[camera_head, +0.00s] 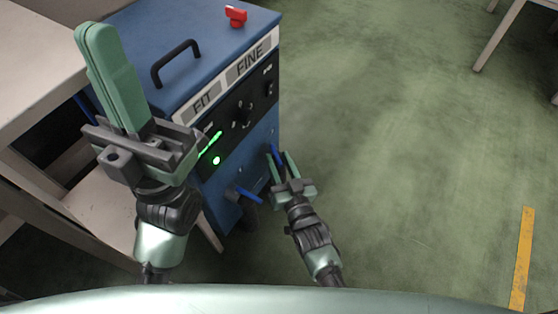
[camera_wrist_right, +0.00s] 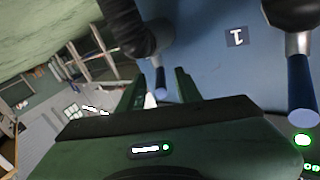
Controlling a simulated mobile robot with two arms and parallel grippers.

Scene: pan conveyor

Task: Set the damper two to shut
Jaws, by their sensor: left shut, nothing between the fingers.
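The blue machine (camera_head: 215,60) has two dampers with blue lever handles on its lower side. One blue handle (camera_head: 247,195) is nearer me, and the other blue handle (camera_head: 274,153) is farther along at my right gripper (camera_head: 281,158). In the right wrist view, the open right gripper (camera_wrist_right: 158,88) has one finger on each side of the far handle (camera_wrist_right: 161,82), with gaps visible. The near handle (camera_wrist_right: 301,88) hangs at the right of that view, beyond a label reading 1 (camera_wrist_right: 236,37). My left gripper (camera_head: 95,38) is shut and empty, raised over the machine's left side.
The machine carries a black panel (camera_head: 242,113) with knobs and a lit green lamp (camera_head: 216,160). A black handle (camera_head: 176,60) and a red part (camera_head: 236,16) are on its top. A beige table (camera_head: 35,55) stands at left.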

